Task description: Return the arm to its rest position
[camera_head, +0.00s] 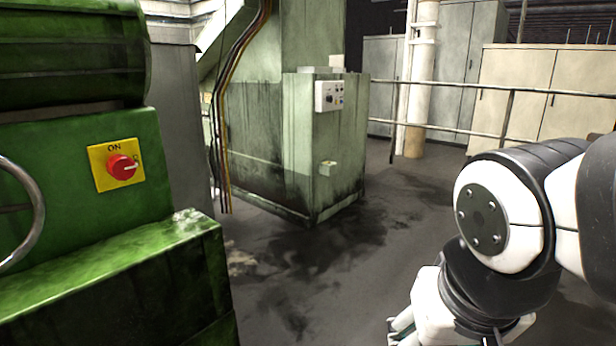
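My arm (500,215) is at the right side of the head camera view, white and black, with its links folded downward. My gripper is not clearly seen; only white and grey parts of the lower arm (430,318) show at the bottom edge, and the fingers cannot be made out. The arm is apart from the green machine at the left. A red rotary switch (122,167) on a yellow plate marked ON sits on that green machine (75,215).
A handwheel rim (38,205) shows at the left edge. A pale green cabinet (325,150) with a small control box (329,96) stands at the centre back. Railings (508,110) and lockers stand behind. The dark stained floor (370,250) between machine and arm is clear.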

